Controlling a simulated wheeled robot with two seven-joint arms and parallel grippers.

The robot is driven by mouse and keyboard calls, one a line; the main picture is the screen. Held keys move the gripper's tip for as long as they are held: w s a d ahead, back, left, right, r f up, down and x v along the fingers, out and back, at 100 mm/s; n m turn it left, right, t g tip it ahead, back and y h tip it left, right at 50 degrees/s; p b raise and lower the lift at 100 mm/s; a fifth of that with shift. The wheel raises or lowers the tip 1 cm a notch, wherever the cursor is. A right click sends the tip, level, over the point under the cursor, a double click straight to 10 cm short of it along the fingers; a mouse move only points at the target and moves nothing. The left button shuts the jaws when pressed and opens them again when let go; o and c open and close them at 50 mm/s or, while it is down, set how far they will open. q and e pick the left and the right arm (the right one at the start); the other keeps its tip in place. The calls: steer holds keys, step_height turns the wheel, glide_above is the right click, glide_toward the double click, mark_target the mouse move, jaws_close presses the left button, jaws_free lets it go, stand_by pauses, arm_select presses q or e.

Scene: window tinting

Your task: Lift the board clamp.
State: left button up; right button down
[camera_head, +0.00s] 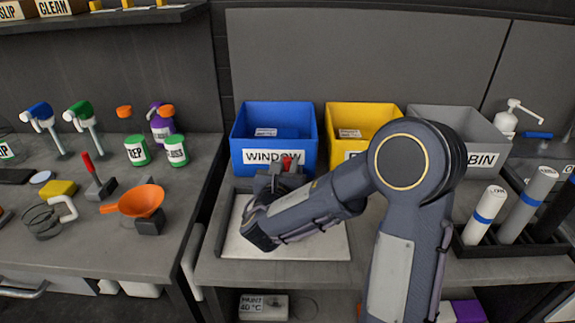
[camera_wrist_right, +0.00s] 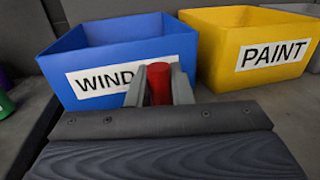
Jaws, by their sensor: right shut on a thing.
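My right gripper (camera_head: 280,174) reaches over the white board in front of the blue WINDOW bin. It is shut on a red handle (camera_head: 287,162), which I take to be the board clamp's. In the right wrist view the red handle (camera_wrist_right: 159,82) stands between the two grey fingers. The rest of the clamp is hidden by my gripper and wrist, so I cannot tell whether it touches the board. My left gripper is not in view.
The white board (camera_head: 320,248) lies in a dark tray. Blue WINDOW (camera_head: 240,155), yellow PAINT (camera_head: 340,120) and grey BIN (camera_head: 425,115) bins stand behind. A red-handled tool (camera_head: 97,180) and orange funnel (camera_head: 143,200) sit on the left bench. Tubes (camera_head: 487,213) stand at right.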

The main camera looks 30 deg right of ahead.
steer(key=shift+w+r+p, duration=0.1)
steer(key=shift+r+p, duration=0.25)
steer(key=shift+p, duration=0.25)
steer(key=w+g+y+p, duration=0.1)
steer(key=p, duration=0.4)
steer(key=w+d+r+g+y+p, duration=0.1)
steer(key=g+p, duration=0.1)
steer(key=p, duration=0.3)
steer(key=w+d+r+n+g+y+p, duration=0.1)
steer(key=g+y+p, duration=0.1)
steer(key=p, duration=0.3)
steer(key=shift+r, duration=0.2)
steer(key=shift+w+d+f+g+y+p, duration=0.15)
steer(key=shift+w+f+g+y+p, duration=0.25)
steer(key=shift+p, duration=0.45)
steer(key=shift+s+r, duration=0.1)
steer(key=c, duration=1.3)
jaws_free()
steer(key=shift+c, duration=0.2)
steer(key=b+v, duration=0.1)
steer(key=v, duration=0.6)
steer(key=shift+s+a+r, duration=0.2)
steer(key=shift+a+r, duration=0.05)
